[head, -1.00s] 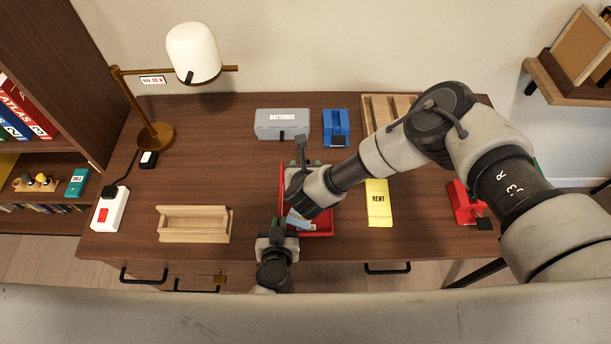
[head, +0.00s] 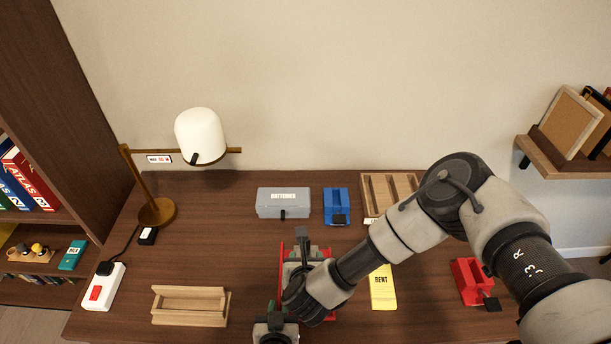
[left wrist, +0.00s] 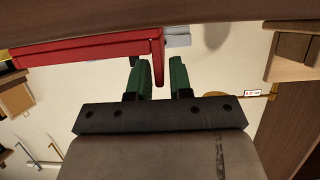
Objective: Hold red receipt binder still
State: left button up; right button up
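The red receipt binder (head: 282,268) lies on the desk's front middle, largely hidden by my right arm and hand. In the left wrist view, a wide part of the red binder (left wrist: 90,48) shows at upper left. My left gripper (head: 275,309) is at the binder's near left edge. In the left wrist view, the green fingers of my left gripper (left wrist: 160,62) stand apart on either side of a thin red edge, with a gap on one side. My right gripper (head: 300,248) is over the binder; its fingers are too hidden to read.
The brown desk (head: 220,240) holds a grey batteries box (head: 283,202), a blue binder (head: 336,204), a yellow rent binder (head: 383,290), another red object (head: 470,282), a wooden tray (head: 190,306), a power strip (head: 103,288) and a lamp (head: 200,136). The left middle is clear.

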pick_arm(q)
jog(key=shift+o, duration=1.3)
jog(key=shift+s, duration=0.15)
